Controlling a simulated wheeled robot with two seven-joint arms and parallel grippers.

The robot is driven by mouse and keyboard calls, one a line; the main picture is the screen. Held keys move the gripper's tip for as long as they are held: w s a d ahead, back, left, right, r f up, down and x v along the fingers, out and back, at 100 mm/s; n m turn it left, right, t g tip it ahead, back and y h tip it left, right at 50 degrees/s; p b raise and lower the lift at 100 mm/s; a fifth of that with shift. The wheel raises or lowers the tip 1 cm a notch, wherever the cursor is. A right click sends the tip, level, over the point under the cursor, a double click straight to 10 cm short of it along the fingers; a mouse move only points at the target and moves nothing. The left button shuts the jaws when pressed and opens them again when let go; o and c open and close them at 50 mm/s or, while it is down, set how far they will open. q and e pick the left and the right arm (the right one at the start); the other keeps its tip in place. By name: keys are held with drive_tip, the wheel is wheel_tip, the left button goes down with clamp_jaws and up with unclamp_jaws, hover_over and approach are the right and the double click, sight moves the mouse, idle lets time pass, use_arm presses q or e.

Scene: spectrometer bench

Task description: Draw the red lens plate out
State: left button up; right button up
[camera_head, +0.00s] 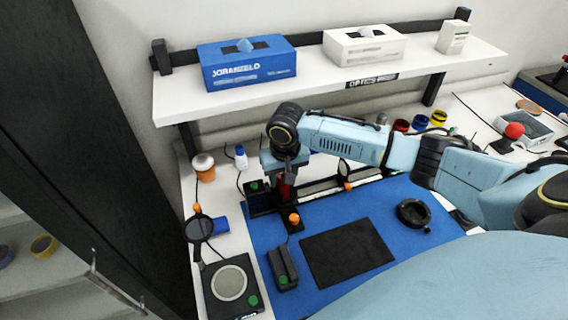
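My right arm reaches in from the right across the bench, and my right gripper (286,172) points down at the optics rail. A small red piece (286,188), which looks like the red lens plate, shows directly under the gripper at the rail's left end. The gripper and the dark holder hide much of it. The fingers are too small and covered to tell whether they are closed on it. The black rail (325,184) carries a round lens (343,168) in a dark mount to the right. My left gripper is not in view.
A blue mat (410,205) bears a black pad (346,252), a black ring (413,213) and a small black device (282,268). A magnifier (199,229) and a black scale-like unit (234,286) stand at left. A shelf (310,87) with boxes overhangs the back.

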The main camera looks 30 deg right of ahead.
drive_tip(key=shift+w+f, duration=0.2)
drive_tip(key=shift+f, duration=1.2)
drive_tip(key=shift+r, duration=0.1)
clamp_jaws()
